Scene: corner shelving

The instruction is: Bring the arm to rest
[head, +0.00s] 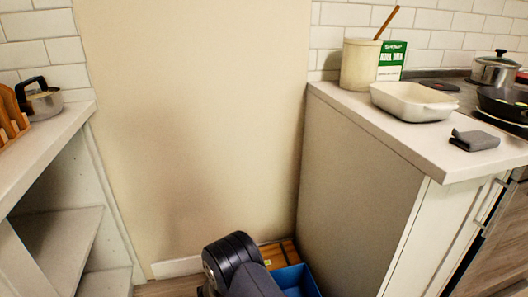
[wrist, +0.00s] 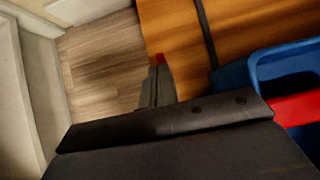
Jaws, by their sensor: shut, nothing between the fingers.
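My gripper (wrist: 158,64) shows in the wrist view with its fingers together and nothing between them. It points down over the wooden floor (wrist: 100,62) and the edge of an orange-brown wooden item with a dark band (wrist: 178,30). In the head view my dark arm is low at the bottom centre, in the gap between the two counters. The gripper itself is hidden there.
A blue bin (head: 296,281) stands on the floor beside the wooden item, close right of my arm. The left shelving (head: 62,236) and right counter (head: 352,165) flank the gap. A white dish (head: 414,106) and grey cloth (head: 474,140) lie on the right counter.

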